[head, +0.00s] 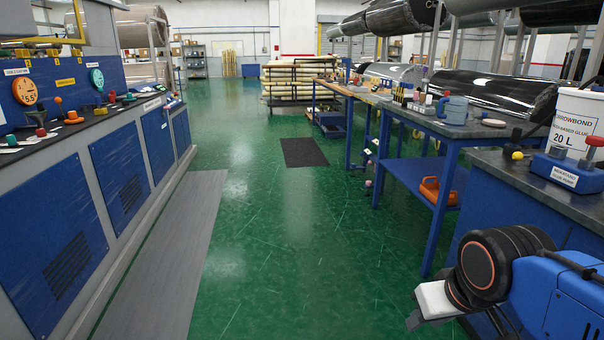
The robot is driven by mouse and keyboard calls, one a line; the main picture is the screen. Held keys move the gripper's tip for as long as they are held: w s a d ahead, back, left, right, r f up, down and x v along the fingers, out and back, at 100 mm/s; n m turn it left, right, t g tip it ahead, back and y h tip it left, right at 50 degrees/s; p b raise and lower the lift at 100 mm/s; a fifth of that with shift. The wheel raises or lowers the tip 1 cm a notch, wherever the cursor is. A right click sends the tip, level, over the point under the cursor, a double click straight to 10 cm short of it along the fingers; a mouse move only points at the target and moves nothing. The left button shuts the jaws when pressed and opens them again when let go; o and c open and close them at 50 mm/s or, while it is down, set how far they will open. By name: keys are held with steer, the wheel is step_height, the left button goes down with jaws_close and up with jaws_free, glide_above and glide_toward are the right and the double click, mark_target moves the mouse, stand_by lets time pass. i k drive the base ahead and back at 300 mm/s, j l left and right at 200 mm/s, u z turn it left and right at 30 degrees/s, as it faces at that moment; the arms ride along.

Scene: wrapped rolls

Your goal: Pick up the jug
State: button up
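A white 20 L bucket (573,118) and a blue control box (566,172) stand on the nearer right counter. An orange container (430,189) sits on the workbench's lower shelf. Blue cabinets (60,240) line the left.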

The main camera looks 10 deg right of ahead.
mark_target(456, 108)
steer(key=i, duration=0.85)
steer(key=i+j+z, duration=0.1)
steer(key=i, duration=0.7)
